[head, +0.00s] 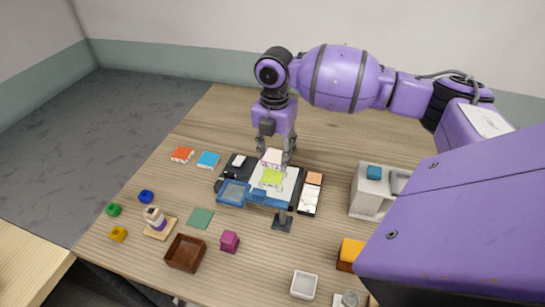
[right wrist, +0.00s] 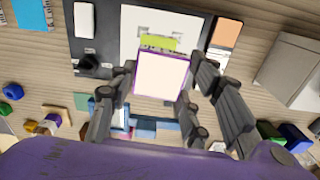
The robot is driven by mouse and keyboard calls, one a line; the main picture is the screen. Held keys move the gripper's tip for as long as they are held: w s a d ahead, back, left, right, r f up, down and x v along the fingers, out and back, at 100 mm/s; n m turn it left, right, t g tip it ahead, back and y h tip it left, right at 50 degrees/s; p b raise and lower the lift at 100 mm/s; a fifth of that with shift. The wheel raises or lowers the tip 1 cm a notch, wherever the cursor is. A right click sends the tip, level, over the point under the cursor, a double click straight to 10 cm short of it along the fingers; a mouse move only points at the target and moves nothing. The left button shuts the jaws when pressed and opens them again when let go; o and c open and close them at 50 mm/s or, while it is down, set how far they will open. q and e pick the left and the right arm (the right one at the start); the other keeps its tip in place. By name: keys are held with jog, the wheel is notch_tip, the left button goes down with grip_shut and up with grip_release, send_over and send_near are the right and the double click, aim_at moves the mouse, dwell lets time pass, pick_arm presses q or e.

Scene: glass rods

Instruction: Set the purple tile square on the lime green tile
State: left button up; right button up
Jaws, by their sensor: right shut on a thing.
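The purple tile (head: 272,157) has a pale cream face and a thin purple rim. It also shows in the right wrist view (right wrist: 161,76). My right gripper (head: 273,154) is shut on it, with fingers on its two sides, in the right wrist view (right wrist: 160,80). The lime green tile (head: 272,178) lies on a white sheet in the middle of a dark board. In the right wrist view the lime green tile (right wrist: 158,42) is partly hidden behind the purple tile. I cannot tell how high the purple tile is above it. My left gripper is not in view.
A blue see-through piece (head: 236,192) and a grey post (head: 283,220) stand before the white sheet. A grey box (head: 368,192) is to the right. A brown tray (head: 184,253), a magenta cube (head: 229,242) and a white dish (head: 304,285) are nearer. The back table is clear.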

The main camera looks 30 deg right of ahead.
aim_at(273, 175)
jog(key=shift+d+n, duration=0.1)
jog(key=shift+n, duration=0.2)
jog(key=shift+w+a+f, duration=0.25)
jog(key=shift+f, duration=0.25)
jog(key=shift+s+f+b, duration=0.1)
jog(key=shift+f+b, duration=0.75)
jog(key=shift+f, duration=1.45)
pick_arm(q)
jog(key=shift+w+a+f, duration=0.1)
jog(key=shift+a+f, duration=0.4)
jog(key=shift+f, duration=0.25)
